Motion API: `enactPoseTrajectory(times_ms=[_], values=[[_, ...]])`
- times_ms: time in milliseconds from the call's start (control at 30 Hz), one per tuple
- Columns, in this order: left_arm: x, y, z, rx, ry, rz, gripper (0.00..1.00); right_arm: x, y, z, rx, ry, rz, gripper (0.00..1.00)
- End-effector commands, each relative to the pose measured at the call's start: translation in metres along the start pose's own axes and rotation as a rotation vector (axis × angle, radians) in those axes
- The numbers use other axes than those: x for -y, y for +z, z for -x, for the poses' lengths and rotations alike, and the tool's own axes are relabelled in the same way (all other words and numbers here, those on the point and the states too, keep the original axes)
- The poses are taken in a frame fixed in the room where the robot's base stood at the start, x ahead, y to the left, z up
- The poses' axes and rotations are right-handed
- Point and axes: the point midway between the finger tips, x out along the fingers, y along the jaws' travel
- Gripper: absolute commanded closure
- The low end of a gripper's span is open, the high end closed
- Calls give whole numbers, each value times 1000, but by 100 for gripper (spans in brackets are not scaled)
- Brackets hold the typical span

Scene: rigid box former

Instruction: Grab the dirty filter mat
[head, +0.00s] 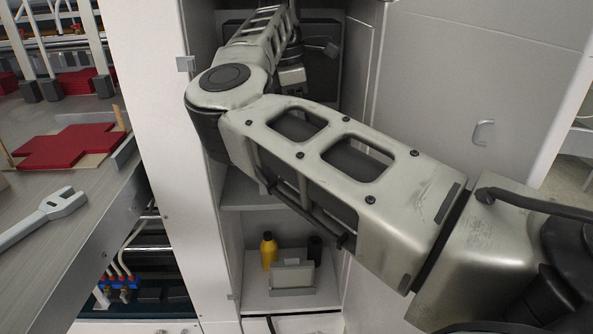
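A dark grey panel (323,86), which may be the dirty filter mat, stands at the back of the open white cabinet's upper compartment. My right arm reaches in from the right and bends up into the cabinet, covering much of the panel. My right gripper (308,62) is small and partly hidden in front of the panel. I cannot tell whether it touches the panel or whether its fingers are apart. My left gripper is not in view.
On the cabinet's bottom shelf stand a yellow bottle (268,251), a dark container (315,249) and a pale framed panel (293,276). The cabinet door (478,85) is open on the right. At left, a worktable holds a red cut sheet (70,146) and a grey wrench (45,215).

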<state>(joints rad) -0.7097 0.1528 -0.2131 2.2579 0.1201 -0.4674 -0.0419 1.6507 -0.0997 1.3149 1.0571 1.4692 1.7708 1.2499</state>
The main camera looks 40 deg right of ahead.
Motion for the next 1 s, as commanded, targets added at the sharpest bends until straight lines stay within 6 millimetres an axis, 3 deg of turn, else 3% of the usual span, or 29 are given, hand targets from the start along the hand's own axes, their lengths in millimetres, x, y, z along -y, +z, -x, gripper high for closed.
enactPoseTrajectory(times_ms=[100, 200, 467, 800, 1000], values=[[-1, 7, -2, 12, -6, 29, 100, 2, -18, 15, -134, -15, -18, 55], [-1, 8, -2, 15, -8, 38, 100, 3, -25, 15, -173, -22, -23, 55], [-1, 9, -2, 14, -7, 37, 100, 5, -31, -7, -174, -22, -23, 55], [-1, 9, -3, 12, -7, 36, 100, 9, -43, -51, -172, -22, -23, 55], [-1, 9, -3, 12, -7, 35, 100, 9, -43, -52, -172, -20, -24, 55]])
